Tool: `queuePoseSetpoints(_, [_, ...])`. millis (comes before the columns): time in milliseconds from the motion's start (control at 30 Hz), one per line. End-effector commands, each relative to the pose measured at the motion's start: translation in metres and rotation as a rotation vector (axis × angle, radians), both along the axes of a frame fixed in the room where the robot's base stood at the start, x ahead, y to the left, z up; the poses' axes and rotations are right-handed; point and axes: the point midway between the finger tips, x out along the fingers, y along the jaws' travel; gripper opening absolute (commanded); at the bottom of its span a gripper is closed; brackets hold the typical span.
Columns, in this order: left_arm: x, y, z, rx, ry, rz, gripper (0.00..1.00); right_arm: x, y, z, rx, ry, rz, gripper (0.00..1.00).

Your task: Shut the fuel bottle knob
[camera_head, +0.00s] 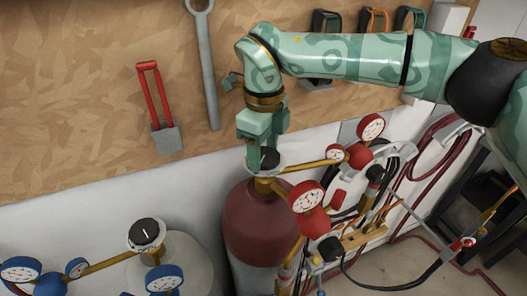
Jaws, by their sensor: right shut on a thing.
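The fuel bottle (262,222) is a dark red cylinder standing in the lower middle. Its black knob (268,160) sits on top of the brass valve (265,185), within a grey ring. My right arm comes in from the upper right, and its green right gripper (261,146) points down over the knob. The gripper is shut on the knob, and its fingers hide part of it. How far the knob is turned cannot be told. My left gripper is not in view.
Red gauges (306,196) on brass fittings stand right of the knob. A grey bottle (180,262) with its own black knob (146,232) and blue gauges (164,278) stands at lower left. Red hoses (432,150) hang at right. Tools, including a wrench (207,70), hang behind on the board.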

Motion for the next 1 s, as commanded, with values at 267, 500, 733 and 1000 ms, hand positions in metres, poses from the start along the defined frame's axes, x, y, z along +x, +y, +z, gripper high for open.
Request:
queuePoseSetpoints(267, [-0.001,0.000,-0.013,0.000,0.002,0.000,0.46,0.002,-0.001,0.000,0.002,-0.006,-0.262,0.33])
queuePoseSetpoints(500, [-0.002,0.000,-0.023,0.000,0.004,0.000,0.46,0.003,-0.001,0.001,0.003,-0.007,-0.490,0.33])
queuePoseSetpoints(733, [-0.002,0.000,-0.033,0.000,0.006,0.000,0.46,0.003,-0.001,0.001,0.004,-0.006,-0.707,0.33])
queuePoseSetpoints(1000, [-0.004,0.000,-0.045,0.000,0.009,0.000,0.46,0.003,-0.002,0.001,0.004,-0.005,-0.964,0.33])
